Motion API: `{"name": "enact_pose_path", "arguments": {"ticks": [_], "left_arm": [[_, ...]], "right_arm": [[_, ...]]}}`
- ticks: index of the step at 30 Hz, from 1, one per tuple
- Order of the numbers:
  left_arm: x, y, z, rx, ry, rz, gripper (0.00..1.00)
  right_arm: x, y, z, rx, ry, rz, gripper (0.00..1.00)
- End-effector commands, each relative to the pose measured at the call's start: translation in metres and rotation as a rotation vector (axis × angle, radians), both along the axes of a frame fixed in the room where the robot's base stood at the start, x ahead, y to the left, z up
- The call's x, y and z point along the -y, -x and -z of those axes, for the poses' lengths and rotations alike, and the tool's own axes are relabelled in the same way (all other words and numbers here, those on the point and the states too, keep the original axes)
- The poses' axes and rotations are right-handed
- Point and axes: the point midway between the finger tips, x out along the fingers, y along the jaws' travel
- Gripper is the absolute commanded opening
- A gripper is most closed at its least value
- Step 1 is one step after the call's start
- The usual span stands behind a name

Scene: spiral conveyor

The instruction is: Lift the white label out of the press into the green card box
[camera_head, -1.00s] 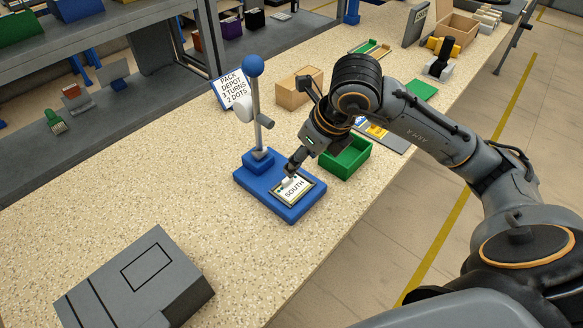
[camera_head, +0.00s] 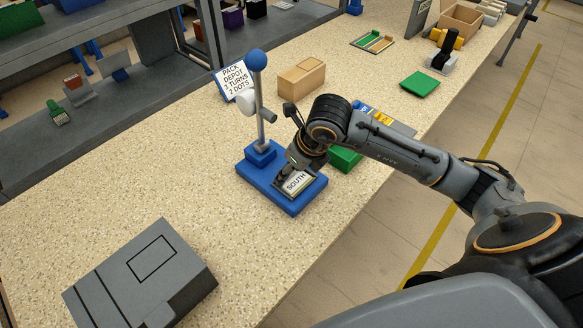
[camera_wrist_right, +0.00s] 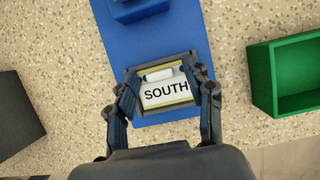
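The blue press (camera_head: 262,183) stands on the counter with its lever post upright. A white label (camera_head: 297,181) reading SOUTH lies flat in the frame on its base. It also shows in the wrist view (camera_wrist_right: 162,92), with a pale raised grip along its far edge. My right gripper (camera_wrist_right: 160,72) is open over the label, one finger to each side, with visible gaps to the grip. Whether the fingers touch the frame cannot be told. The green card box (camera_head: 345,159) is beside the press, partly hidden by my arm; in the wrist view (camera_wrist_right: 258,80) it looks empty. My left gripper is not in view.
A grey box (camera_head: 190,262) lies at the near left. A sign (camera_head: 234,84) and a tan wooden box (camera_head: 302,82) stand behind the press. A green card (camera_head: 419,84) lies farther along the counter.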

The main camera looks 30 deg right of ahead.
Motion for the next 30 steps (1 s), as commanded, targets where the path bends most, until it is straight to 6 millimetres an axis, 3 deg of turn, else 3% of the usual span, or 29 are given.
{"name": "enact_pose_path", "arguments": {"ticks": [1, 6, 7, 8, 12, 30], "left_arm": [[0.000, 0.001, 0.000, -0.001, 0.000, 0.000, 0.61], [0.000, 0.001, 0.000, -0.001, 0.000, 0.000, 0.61], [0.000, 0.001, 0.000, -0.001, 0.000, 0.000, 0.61], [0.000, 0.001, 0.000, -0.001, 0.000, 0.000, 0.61], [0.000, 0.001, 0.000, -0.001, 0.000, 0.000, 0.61], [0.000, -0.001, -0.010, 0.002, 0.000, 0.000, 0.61]], "right_arm": [[0.000, 0.000, 0.000, 0.000, 0.000, 0.000, 0.36], [0.000, 0.000, 0.000, 0.000, 0.000, 0.000, 0.02], [0.000, 0.000, 0.000, 0.000, 0.000, 0.000, 0.00], [0.000, 0.000, 0.000, 0.000, 0.000, 0.000, 0.25], [0.000, 0.000, -0.001, 0.000, 0.000, 0.000, 0.00], [0.000, 0.000, -0.018, 0.001, 0.000, 0.000, 0.00]]}}
